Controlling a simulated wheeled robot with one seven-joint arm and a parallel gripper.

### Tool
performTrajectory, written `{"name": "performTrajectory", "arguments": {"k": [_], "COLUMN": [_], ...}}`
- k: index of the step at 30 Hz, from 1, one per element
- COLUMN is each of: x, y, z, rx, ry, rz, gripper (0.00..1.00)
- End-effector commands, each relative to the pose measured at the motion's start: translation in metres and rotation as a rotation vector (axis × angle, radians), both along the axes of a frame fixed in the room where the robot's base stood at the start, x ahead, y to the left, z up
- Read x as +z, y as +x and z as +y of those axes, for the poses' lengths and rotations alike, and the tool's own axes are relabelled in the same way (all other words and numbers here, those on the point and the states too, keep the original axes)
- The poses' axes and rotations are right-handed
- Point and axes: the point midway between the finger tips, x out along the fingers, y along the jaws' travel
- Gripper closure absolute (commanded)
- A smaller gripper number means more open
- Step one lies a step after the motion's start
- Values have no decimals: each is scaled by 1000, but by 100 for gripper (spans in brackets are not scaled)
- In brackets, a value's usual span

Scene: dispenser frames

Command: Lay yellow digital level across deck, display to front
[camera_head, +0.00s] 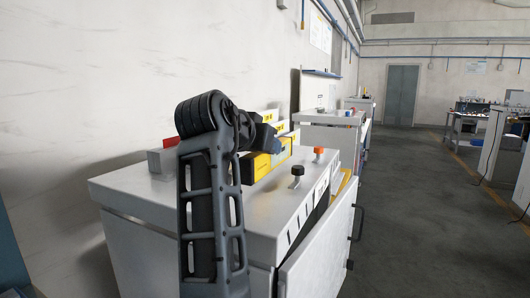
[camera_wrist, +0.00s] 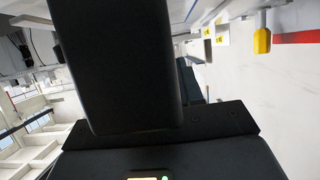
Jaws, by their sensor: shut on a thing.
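The yellow digital level (camera_head: 258,168) shows in the head view as a yellow bar with a dark part, low over the deck (camera_head: 255,205), the white cabinet's top. It runs back to the right. My gripper (camera_head: 266,141) is at its upper side, partly behind my arm, and is shut on it. The fingertips and the contact are not clear. I cannot tell whether the level touches the deck, and its display is not readable. In the wrist view a large black block hides the grip, and the level cannot be made out there.
A black knob (camera_head: 297,171) and an orange knob (camera_head: 319,151) stand near the deck's right edge. A grey block (camera_head: 162,161) with a red part is at the left. A cabinet door (camera_head: 318,262) stands ajar at the front. The wall is close behind; the aisle floor (camera_head: 420,190) is clear.

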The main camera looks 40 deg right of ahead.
Motion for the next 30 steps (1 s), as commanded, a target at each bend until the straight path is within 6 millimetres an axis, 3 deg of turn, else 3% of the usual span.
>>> {"name": "performTrajectory", "arguments": {"k": [4, 15, 16, 24, 30], "x": [-18, -24, -24, -23, -23], "y": [0, 0, 0, 0, 0], "z": [1, 0, 0, 0, 0], "rx": [2, 1, 1, 1, 1], "ry": [0, 0, 0, 0, 0], "rz": [1, -2, 0, 0, 0], "gripper": [100, 100, 63, 38, 38]}}
